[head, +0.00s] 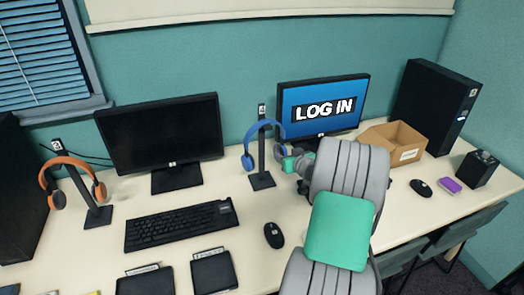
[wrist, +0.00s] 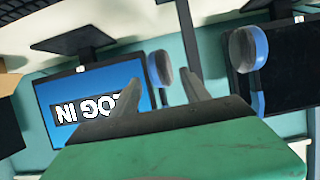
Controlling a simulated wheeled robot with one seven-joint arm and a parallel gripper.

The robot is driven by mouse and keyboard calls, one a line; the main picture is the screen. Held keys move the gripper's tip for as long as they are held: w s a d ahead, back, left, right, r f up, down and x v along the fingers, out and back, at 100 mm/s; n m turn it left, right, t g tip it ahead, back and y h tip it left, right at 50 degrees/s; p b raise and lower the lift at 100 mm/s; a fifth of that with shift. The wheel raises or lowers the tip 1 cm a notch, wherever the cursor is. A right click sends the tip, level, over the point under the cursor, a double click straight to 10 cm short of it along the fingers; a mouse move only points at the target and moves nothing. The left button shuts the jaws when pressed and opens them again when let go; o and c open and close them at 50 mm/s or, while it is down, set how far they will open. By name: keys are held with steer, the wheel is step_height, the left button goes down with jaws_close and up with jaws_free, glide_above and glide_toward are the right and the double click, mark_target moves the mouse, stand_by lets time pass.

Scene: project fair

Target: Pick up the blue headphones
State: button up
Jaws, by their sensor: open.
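The blue headphones (head: 265,125) hang on a black stand (head: 262,179) between the two monitors. My gripper (head: 291,163) is at their right ear cup in the head view, partly hidden by the cup and my arm. In the wrist view, which is turned over, my gripper (wrist: 168,82) is open with its two grey fingers apart. One grey ear cup of the headphones (wrist: 162,68) shows just beyond and between the fingertips. The other cup (wrist: 248,48) is to the right of the stand's pole (wrist: 188,40). I cannot tell whether the fingers touch the headphones.
The lit LOG IN monitor (head: 320,105) stands close behind my gripper, with a cardboard box (head: 395,143) to its right. A dark monitor (head: 160,135), a keyboard (head: 180,225) and a mouse (head: 274,235) are to the left. Orange headphones (head: 68,162) hang at far left.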

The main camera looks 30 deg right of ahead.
mark_target(280, 149)
steer(key=p+x, duration=0.1)
steer(key=x, duration=0.6)
steer(key=shift+w+p, duration=0.25)
steer(key=shift+p, duration=0.1)
steer(key=shift+c, duration=0.2)
jaws_close()
steer(key=shift+r, duration=0.1)
